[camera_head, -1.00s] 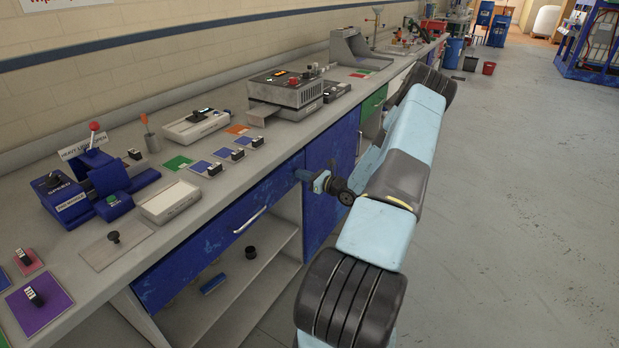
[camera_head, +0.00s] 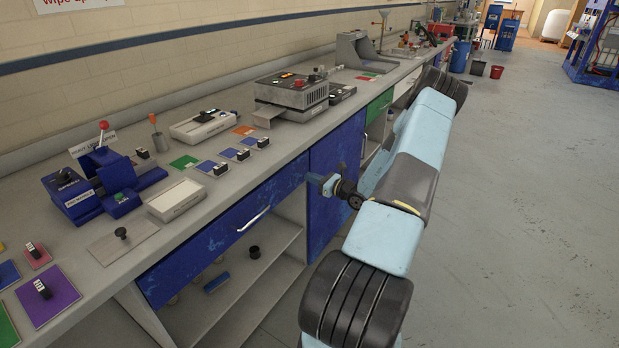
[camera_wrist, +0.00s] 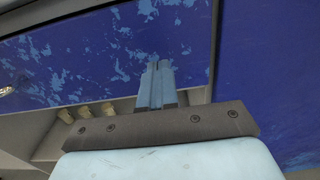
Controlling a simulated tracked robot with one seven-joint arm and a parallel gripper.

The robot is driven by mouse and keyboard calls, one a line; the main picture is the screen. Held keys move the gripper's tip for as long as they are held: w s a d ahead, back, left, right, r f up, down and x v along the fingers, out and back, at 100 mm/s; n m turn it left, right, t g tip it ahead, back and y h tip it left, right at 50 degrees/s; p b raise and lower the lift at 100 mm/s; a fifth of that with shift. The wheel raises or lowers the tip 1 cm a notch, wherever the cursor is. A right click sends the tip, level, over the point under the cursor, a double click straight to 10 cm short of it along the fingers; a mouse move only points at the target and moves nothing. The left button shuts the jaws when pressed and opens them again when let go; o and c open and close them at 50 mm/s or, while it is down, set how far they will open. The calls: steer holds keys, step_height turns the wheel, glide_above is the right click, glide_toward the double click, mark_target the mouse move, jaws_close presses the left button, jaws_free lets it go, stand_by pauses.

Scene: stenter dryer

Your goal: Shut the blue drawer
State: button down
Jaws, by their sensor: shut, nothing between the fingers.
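The blue drawer (camera_head: 226,228) is under the workbench top, with a worn blue front and a pale bar handle (camera_head: 254,219). Its front looks about level with the bench edge; any small gap cannot be told. My gripper (camera_head: 314,180) is shut and empty, at the right end of the drawer front, near the blue door beside it. In the wrist view the shut fingers (camera_wrist: 156,68) point at the lower right part of the drawer front (camera_wrist: 85,55). Whether they touch it cannot be told. The handle shows at the left edge there.
A blue cabinet door (camera_head: 336,172) stands right of the drawer. An open shelf (camera_head: 235,285) with small items lies below it. The bench top carries a blue lever device (camera_head: 100,185), a grey machine (camera_head: 291,93) and other items. The floor (camera_head: 520,220) at right is clear.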

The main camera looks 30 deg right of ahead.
steer(key=v, duration=1.1)
steer(key=s+a+r+n+g+y, duration=0.25)
steer(key=a+r+n+g, duration=1.05)
steer(key=a+r+n, duration=0.85)
steer(key=s+a+r+n+t+h, duration=0.1)
steer(key=s+a+r+n+h, duration=0.3)
steer(key=s+a+r, duration=0.3)
steer(key=s+a+r+n+t+h, duration=0.1)
steer(key=s+a+r+n+h, duration=0.4)
steer(key=s+a+r, duration=0.3)
steer(key=s+r+n, duration=0.1)
steer(key=s+r, duration=0.3)
steer(key=s, duration=0.3)
steer(key=shift+s+r, duration=0.15)
steer(key=shift+s, duration=0.1)
